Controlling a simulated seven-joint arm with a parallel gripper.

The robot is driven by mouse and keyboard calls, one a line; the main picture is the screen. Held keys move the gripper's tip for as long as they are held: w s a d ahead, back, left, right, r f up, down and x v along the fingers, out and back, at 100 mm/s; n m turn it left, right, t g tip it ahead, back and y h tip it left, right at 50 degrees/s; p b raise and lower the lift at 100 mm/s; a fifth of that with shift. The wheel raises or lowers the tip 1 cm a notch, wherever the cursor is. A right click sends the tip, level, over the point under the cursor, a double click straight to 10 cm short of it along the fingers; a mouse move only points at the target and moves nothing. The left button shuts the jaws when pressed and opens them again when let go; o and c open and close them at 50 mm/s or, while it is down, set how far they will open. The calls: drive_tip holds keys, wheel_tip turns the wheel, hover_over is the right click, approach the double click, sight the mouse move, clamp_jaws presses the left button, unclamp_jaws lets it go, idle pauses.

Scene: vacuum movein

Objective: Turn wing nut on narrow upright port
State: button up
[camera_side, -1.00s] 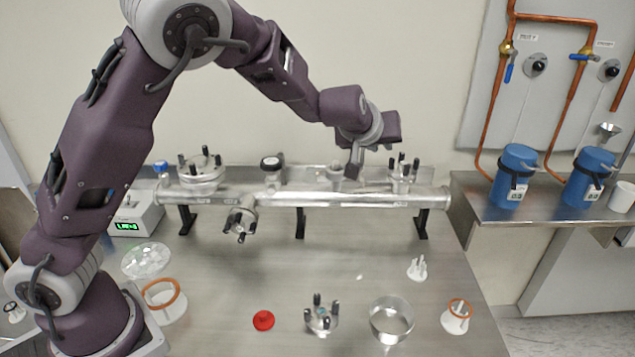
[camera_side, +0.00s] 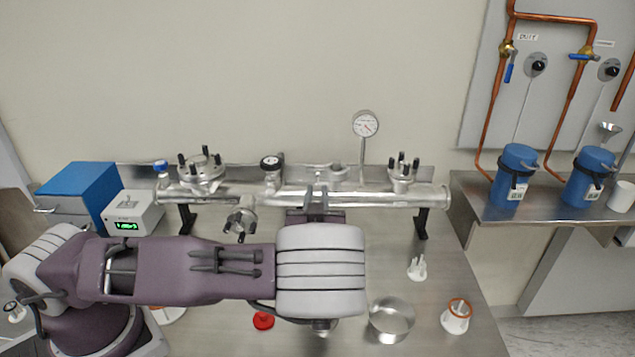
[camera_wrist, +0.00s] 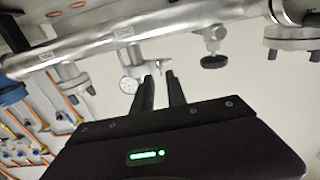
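The metal pipe (camera_side: 290,198) runs across the bench with several upright ports. A short narrow port (camera_side: 331,171) stands near the middle, beside the gauge stem; it also shows in the wrist view (camera_wrist: 130,53). A small fitting (camera_wrist: 162,64) sticks out beside that port and may be its wing nut; it is too small to be sure. My gripper (camera_side: 317,188) is low in front of the pipe, near this port. In the wrist view my gripper (camera_wrist: 158,75) has its two fingers apart, with nothing held between them; the fingertips lie close to the fitting.
A pressure gauge (camera_side: 365,124) rises behind the pipe. A wide bolted port (camera_side: 200,172) and black-knobbed valve (camera_side: 271,165) stand left, another bolted port (camera_side: 402,172) right.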

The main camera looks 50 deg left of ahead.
sight(318, 178)
drive_tip(key=x, duration=0.5)
clamp_jaws()
